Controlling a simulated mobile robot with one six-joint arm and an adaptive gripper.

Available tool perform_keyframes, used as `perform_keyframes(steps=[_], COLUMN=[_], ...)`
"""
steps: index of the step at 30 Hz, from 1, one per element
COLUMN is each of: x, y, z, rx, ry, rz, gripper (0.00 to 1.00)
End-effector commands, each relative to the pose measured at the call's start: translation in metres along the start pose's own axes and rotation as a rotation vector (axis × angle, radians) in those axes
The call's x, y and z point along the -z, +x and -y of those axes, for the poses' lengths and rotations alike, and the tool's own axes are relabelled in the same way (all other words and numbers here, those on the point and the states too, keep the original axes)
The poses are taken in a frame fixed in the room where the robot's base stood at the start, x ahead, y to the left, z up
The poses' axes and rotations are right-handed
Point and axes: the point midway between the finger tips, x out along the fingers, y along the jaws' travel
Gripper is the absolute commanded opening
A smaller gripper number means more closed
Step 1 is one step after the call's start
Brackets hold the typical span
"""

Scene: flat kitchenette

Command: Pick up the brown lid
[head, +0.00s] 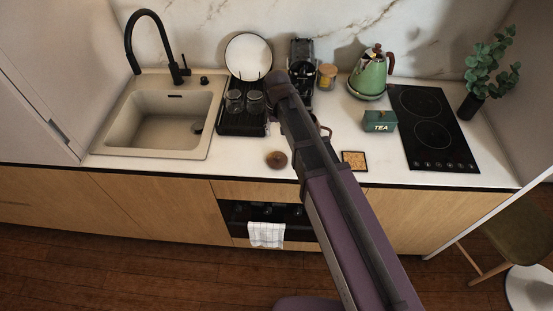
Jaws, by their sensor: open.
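A small round brown lid (277,159) lies on the white worktop near its front edge, left of my arm. A dark knob seems to stand up from its middle. My arm rises from the bottom right across the worktop, and its upper end is over the dish rack. I cannot make out my gripper; it is hidden behind the arm or out of the picture. Nothing is seen touching the lid.
A black dish rack (243,121) with glass jars and a plate (249,56) stands behind the lid. The sink (158,119) is left. A cork coaster (354,161), green tea box (380,121), green kettle (371,75) and hob (431,125) are right. Worktop left of the lid is clear.

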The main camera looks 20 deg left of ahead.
Motion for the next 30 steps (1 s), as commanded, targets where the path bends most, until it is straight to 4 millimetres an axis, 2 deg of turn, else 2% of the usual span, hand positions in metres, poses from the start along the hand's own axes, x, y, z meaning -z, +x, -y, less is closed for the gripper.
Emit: perform_keyframes(steps=[14, 30], x=[0.000, 0.000], y=[0.006, 0.045], z=[0.000, 0.001], rx=[0.000, 0.000], ry=[0.000, -0.001], rz=[0.000, 0.000], gripper=[0.70, 0.70])
